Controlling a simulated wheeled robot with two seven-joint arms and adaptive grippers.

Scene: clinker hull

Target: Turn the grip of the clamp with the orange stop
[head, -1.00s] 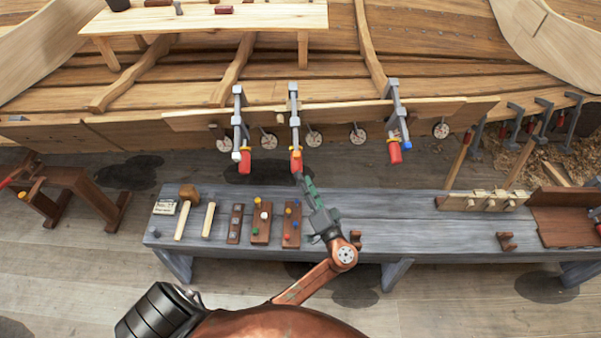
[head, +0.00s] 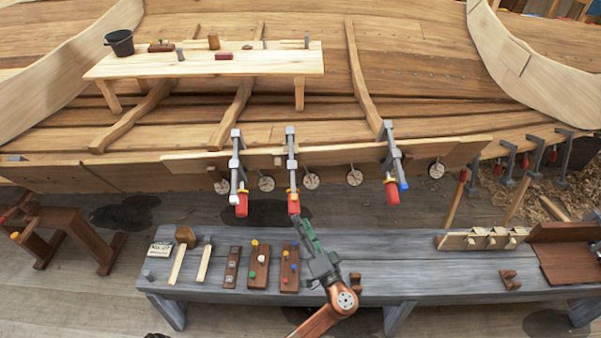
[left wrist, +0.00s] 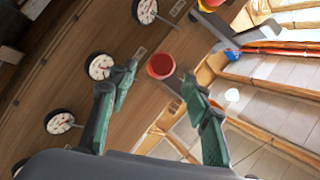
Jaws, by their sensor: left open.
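The clamp with the orange stop (head: 292,165) is the middle one of three grey clamps on the hull plank. Its red grip (head: 294,207) hangs at the lower end, with the small orange stop (head: 290,193) just above it. My left gripper (head: 299,220) is just below this grip, pointing up at it. In the left wrist view the green fingers of my left gripper (left wrist: 158,76) are spread apart, with the round red grip end (left wrist: 160,66) ahead between their tips. I cannot tell whether the fingers reach around it. My right gripper is not in view.
A clamp with a white stop (head: 235,170) is to the left and one with a blue stop (head: 391,160) to the right. A grey bench (head: 215,283) with mallets and peg boards stands below. A pale table (head: 130,68) stands behind.

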